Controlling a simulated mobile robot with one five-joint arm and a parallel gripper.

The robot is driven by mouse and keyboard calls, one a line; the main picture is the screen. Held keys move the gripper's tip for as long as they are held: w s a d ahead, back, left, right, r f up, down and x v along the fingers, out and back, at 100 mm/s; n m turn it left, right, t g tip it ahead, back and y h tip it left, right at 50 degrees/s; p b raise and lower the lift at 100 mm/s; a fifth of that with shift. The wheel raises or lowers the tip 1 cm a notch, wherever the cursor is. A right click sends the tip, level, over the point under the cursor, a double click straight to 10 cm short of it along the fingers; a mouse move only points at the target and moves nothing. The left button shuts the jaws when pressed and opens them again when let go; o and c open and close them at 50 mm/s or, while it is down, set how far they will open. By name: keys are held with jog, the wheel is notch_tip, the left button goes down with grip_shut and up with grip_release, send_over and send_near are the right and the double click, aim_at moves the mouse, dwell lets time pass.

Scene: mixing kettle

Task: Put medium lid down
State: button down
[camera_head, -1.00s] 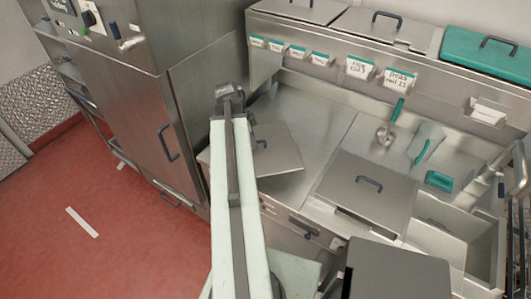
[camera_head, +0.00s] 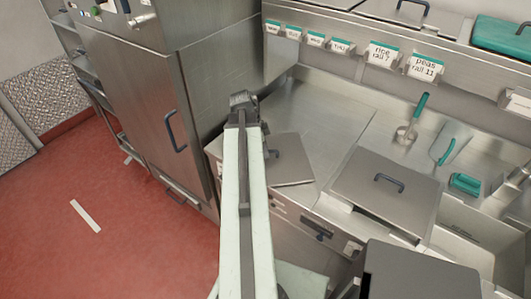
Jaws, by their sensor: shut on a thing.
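The medium lid (camera_head: 293,162) is a flat grey metal plate with a dark handle (camera_head: 272,154). It lies at the front left of the steel counter, partly hidden behind my arm. My gripper (camera_head: 244,101) is at the far end of the pale arm, beside the lid's left side. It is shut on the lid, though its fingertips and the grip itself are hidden. I cannot tell whether the lid touches the counter or hangs just above it.
A second metal lid (camera_head: 370,203) covers part of the counter to the right. A tall steel cabinet (camera_head: 135,95) stands left. Bare counter (camera_head: 325,110) shows behind the lid.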

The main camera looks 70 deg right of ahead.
jog(key=shift+f, duration=0.2)
jog(key=c, duration=1.5)
grip_release()
jog(key=shift+r, duration=0.1)
jog(key=p+v, duration=1.1)
jog(key=v, duration=0.1)
jog(key=shift+r+p, duration=0.15)
jog(key=shift+p, duration=0.2)
